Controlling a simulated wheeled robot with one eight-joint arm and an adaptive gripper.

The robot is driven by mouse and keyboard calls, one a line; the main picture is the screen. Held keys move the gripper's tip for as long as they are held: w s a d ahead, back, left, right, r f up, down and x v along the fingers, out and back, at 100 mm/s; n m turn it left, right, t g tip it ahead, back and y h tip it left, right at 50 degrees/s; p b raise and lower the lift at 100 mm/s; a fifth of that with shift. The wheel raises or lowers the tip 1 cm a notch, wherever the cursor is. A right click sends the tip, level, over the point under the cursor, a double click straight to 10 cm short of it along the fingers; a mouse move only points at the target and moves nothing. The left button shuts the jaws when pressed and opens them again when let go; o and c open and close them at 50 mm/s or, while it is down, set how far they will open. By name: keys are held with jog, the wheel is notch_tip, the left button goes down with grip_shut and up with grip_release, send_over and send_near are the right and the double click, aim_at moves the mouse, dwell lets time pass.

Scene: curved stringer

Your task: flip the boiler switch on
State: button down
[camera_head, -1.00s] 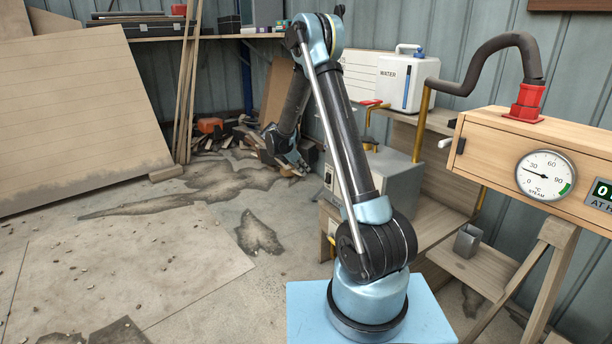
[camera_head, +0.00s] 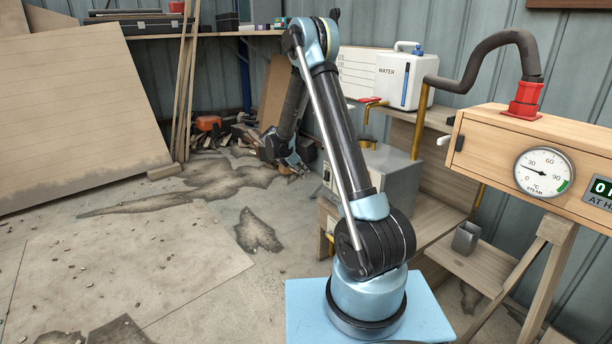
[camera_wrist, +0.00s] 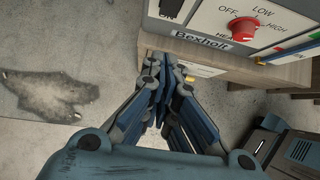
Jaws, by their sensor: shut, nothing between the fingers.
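The boiler is a grey metal box (camera_head: 398,180) on a low wooden bench, partly hidden behind my arm in the head view. The wrist view shows its front panel (camera_wrist: 222,22) with the name Bexholt, a red knob (camera_wrist: 243,29) marked LOW and HIGH, and a black switch (camera_wrist: 172,8) beside the word ON. The switch is cut off by the top edge, so its position cannot be told. My gripper (camera_wrist: 161,82) is shut and empty, and appears just below the panel's lower edge in the wrist view. In the head view it is small and low beside the boiler's front (camera_head: 292,160).
A white water tank (camera_head: 400,82) and yellow pipes stand behind the boiler. A wooden box with a steam gauge (camera_head: 543,171) is at the right. A dark device (camera_wrist: 285,148) is at the wrist view's lower right.

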aim_at(326, 176)
jog(key=w+d+f, duration=0.4)
jog(key=d+f, duration=0.2)
jog(key=d, duration=0.1)
jog(key=shift+w+d+f, duration=0.2)
jog(key=shift+d+f, duration=0.15)
jog(key=shift+f, duration=0.05)
jog(key=shift+a, duration=0.1)
